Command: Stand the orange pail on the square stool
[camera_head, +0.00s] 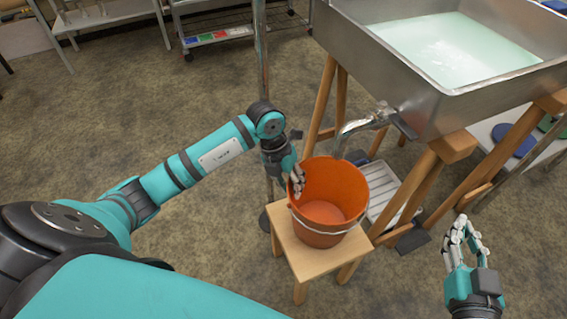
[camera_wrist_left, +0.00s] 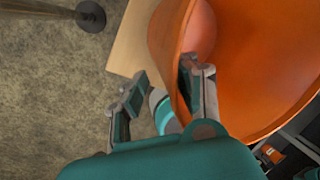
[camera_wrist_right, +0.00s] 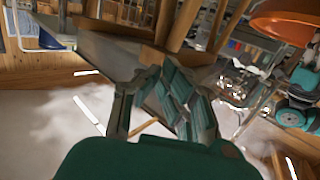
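The orange pail (camera_head: 328,228) stands upright on the wooden square stool (camera_head: 297,257), toward the right part of its top. Its bail hangs down across the front. My left gripper (camera_head: 297,182) is at the pail's far left rim. In the left wrist view one finger is inside the pail (camera_wrist_left: 250,75) and the other outside, with a gap beside the wall, so the left gripper (camera_wrist_left: 162,88) looks open. My right gripper (camera_head: 463,225) is empty, off to the right of the stool, and its fingertips look together in the right wrist view (camera_wrist_right: 160,80).
A steel evaporator pan (camera_head: 400,75) with pale liquid stands on wooden legs behind the stool. Its spout (camera_head: 358,126) reaches out just above and behind the pail. A white slatted tray (camera_head: 382,190) lies behind the pail.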

